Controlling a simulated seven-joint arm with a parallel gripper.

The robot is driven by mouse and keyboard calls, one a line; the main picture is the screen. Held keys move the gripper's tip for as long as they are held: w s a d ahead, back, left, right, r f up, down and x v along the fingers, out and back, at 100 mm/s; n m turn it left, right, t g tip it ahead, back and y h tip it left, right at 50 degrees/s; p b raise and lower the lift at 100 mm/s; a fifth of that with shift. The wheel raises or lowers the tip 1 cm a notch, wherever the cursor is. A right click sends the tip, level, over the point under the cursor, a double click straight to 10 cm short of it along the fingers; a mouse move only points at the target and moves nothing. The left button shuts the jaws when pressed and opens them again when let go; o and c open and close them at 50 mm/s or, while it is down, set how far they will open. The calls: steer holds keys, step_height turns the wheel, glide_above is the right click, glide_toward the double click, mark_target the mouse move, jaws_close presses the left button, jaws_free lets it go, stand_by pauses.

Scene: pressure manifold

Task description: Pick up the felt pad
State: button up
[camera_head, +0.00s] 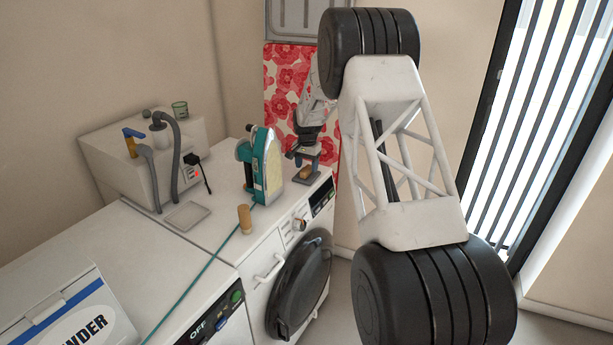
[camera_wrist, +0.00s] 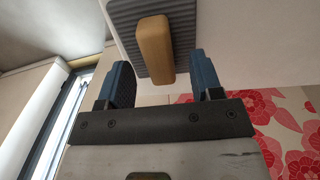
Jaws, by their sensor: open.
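A tan block with rounded edges, which I take for the felt pad (camera_wrist: 153,48), lies on a grey ribbed mat (camera_wrist: 129,22) in the wrist view. In the head view it is a small tan shape (camera_head: 306,172) at the washer top's far right corner. My gripper (camera_wrist: 160,70) is open, with a blue finger to each side of the block's near end in the picture. The block appears beyond the fingertips, with no contact visible. In the head view my gripper (camera_head: 303,155) is just above the block and partly hides it.
A teal and cream upright device (camera_head: 265,170) stands close left of my gripper. A tan cylinder (camera_head: 245,218) stands near the washer top's front edge. A white box with grey hoses (camera_head: 150,150) is at the back left. A teal cord (camera_head: 205,268) crosses the top.

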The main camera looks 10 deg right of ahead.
steer(key=shift+f, duration=1.05)
steer(key=shift+c, duration=0.2)
steer(key=c, duration=1)
